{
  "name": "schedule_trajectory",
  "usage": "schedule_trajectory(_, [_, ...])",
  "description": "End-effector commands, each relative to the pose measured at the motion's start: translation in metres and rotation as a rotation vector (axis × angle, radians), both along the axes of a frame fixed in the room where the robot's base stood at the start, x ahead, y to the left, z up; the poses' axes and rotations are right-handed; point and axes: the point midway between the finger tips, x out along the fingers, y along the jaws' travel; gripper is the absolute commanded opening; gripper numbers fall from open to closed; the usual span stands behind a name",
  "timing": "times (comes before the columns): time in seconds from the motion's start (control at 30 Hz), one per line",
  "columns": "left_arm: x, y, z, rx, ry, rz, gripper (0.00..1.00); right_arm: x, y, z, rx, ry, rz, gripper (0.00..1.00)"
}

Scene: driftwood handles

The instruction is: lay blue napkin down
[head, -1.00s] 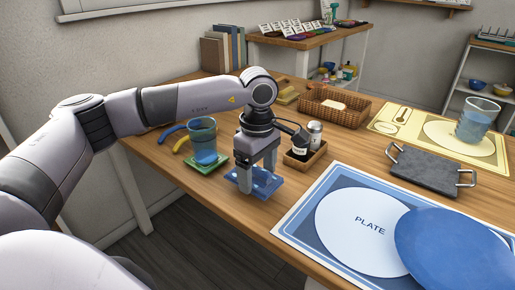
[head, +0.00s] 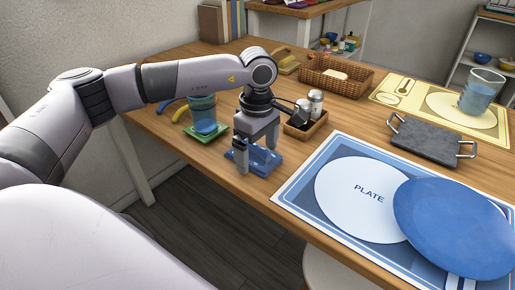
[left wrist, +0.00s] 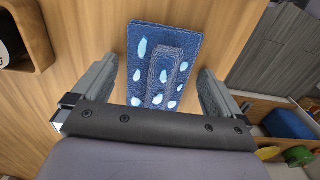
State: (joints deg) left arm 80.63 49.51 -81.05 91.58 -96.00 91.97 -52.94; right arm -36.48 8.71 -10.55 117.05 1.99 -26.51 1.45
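The blue napkin (head: 265,161) lies on the wooden table, left of the blue placemat (head: 330,172). In the left wrist view the napkin (left wrist: 142,85) is dark blue with pale drop marks and has a narrower folded strip on top. My left gripper (head: 256,150) is right over it, pointing down. In the left wrist view its fingers (left wrist: 156,75) are wide apart on both sides of the napkin, with bare wood showing between cloth and fingers. My right gripper is not in view.
A blue cup (head: 202,113) on a green coaster stands behind left. A caddy with shakers (head: 315,103) is close behind the gripper. A large blue disc (head: 455,228) overlaps the placemat. A slate tray (head: 425,140) and basket (head: 335,77) stand farther back.

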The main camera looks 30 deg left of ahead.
Motion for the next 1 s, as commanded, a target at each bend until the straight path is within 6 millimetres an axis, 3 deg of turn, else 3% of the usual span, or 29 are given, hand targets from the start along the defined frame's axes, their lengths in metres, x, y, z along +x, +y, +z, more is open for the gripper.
schedule_trajectory(0.13, [0.001, 0.0, 0.001, 0.001, -0.002, 0.0, 1.0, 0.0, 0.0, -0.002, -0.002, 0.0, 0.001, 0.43])
schedule_trajectory(0.53, [0.007, 0.009, 0.064, 0.0, -0.003, -0.001, 1.0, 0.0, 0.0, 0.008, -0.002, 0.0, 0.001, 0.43])
schedule_trajectory(1.0, [0.007, 0.009, 0.072, 0.0, 0.0, -0.001, 1.0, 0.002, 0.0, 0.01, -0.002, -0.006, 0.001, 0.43])
